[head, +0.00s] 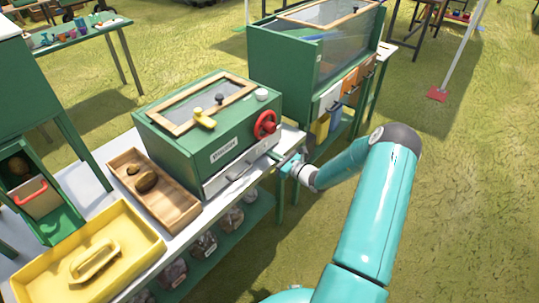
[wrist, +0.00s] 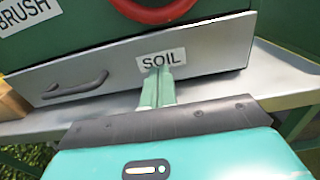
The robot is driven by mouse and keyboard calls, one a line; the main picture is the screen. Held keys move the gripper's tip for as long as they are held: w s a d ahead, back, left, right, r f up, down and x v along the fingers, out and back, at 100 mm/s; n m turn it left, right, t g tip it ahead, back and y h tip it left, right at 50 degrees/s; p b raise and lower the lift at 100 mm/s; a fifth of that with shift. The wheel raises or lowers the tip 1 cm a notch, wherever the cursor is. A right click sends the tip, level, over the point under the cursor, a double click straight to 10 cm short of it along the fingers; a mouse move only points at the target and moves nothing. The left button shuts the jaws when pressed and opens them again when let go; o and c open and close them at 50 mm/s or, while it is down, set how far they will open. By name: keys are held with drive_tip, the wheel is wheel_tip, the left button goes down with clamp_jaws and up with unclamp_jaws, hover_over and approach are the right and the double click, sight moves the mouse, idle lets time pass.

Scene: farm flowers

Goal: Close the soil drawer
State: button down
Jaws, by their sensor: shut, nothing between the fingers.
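The soil drawer is the grey metal front (head: 240,172) low on a green box (head: 190,140). In the wrist view its front (wrist: 215,50) fills the width, with a white SOIL label (wrist: 161,59) and a dark curved handle (wrist: 75,88) to the left. I cannot tell whether it is fully flush with the box. My gripper (head: 285,160) is at the right end of the drawer front. In the wrist view my gripper's pale green fingers (wrist: 158,88) are together and empty, their tips at the label's lower edge; contact is unclear.
A red wheel (head: 265,124) sits above the drawer. A wooden tray (head: 182,198) and a yellow tray (head: 125,215) stand to the left on the grey bench. A larger green cabinet (head: 285,65) is behind. Grass at right is open.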

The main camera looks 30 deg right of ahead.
drive_tip(key=v, duration=1.1)
drive_tip(key=s+a+r+n+g+y, duration=0.2)
drive_tip(key=a+r+n+g, duration=0.5)
drive_tip(key=a, duration=0.4)
drive_tip(key=s+a+r+n+g+y, duration=0.2)
drive_tip(key=a+r+n+g, duration=0.3)
drive_tip(key=a+r+n, duration=0.5)
drive_tip(key=s+a+r+n+h, duration=0.4)
drive_tip(key=s+r+n, duration=0.3)
drive_tip(key=s, duration=0.2)
drive_tip(key=s+a+r+n+h, duration=0.4)
drive_tip(key=s+r+n+h, duration=0.2)
drive_tip(key=s+r+n, duration=0.2)
drive_tip(key=shift+s+a+t, duration=0.25)
drive_tip(key=shift+s+t, duration=0.05)
drive_tip(key=shift+s, duration=0.9)
